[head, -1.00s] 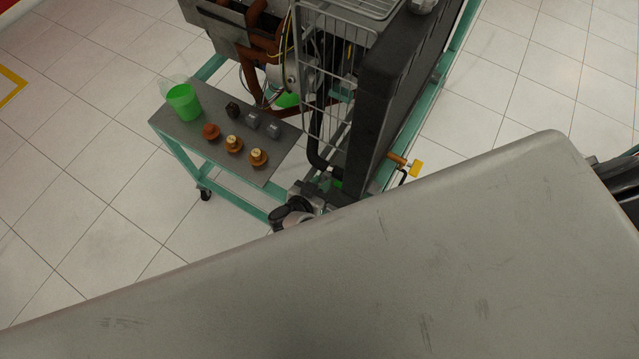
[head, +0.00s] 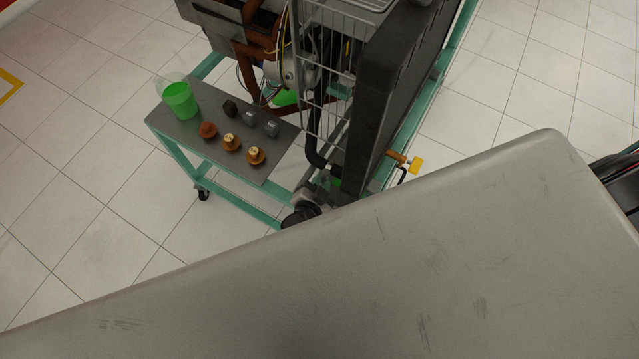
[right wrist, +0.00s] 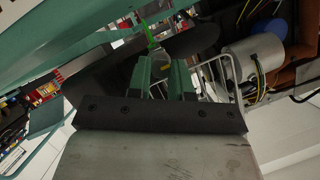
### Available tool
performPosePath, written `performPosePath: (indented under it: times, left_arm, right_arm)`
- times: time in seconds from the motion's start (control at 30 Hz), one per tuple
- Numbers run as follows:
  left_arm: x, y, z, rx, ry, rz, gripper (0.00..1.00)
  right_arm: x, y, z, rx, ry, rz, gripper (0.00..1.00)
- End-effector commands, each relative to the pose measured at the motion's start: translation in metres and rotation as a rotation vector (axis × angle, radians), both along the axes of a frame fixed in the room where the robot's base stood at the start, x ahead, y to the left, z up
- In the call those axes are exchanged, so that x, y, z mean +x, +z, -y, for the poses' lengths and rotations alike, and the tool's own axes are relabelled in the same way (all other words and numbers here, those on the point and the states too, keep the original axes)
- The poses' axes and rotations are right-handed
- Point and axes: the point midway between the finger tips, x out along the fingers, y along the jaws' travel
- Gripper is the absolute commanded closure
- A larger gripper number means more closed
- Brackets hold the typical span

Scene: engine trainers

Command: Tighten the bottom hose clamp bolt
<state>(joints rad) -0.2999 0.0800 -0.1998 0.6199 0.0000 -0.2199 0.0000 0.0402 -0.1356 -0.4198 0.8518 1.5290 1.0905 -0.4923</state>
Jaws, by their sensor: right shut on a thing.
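The black lower hose (head: 318,158) runs down beside the dark radiator (head: 378,110) of the engine trainer. A bright green clamp part (head: 335,183) shows at the hose's lower end. My right gripper (head: 325,182) is at this lower end, partly hidden by my own body. In the right wrist view, its two green fingers (right wrist: 161,66) are close together, shut on a small piece at the clamp, seemingly the bolt. A bright green strip (right wrist: 152,37) shows just beyond the fingertips, beside the dark hose (right wrist: 194,40). The bolt head is not clear. My left gripper is out of view.
A grey shelf (head: 180,140) on the teal frame (head: 185,170) carries a green cup (head: 180,100) and several caps and plugs. A wire guard (head: 325,60) stands beside the hose. An orange-and-yellow handle (head: 405,161) sticks out right of the radiator. Tiled floor is clear at left.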

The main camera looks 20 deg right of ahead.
Motion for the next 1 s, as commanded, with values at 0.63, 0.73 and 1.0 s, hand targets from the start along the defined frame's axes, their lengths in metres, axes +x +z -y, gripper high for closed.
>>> performPosePath:
  times: [0.63,0.73,1.0]
  left_arm:
    - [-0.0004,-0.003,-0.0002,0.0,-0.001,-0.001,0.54]
    - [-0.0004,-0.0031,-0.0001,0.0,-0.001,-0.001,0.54]
    - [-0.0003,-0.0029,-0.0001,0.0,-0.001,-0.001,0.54]
  right_arm:
    - [-0.0011,-0.0011,0.0009,0.034,-0.001,0.04,0.78]
    - [-0.0011,-0.0011,0.0008,0.034,-0.001,0.04,0.63]
    - [-0.0007,-0.0006,0.0004,0.033,-0.001,0.041,0.54]
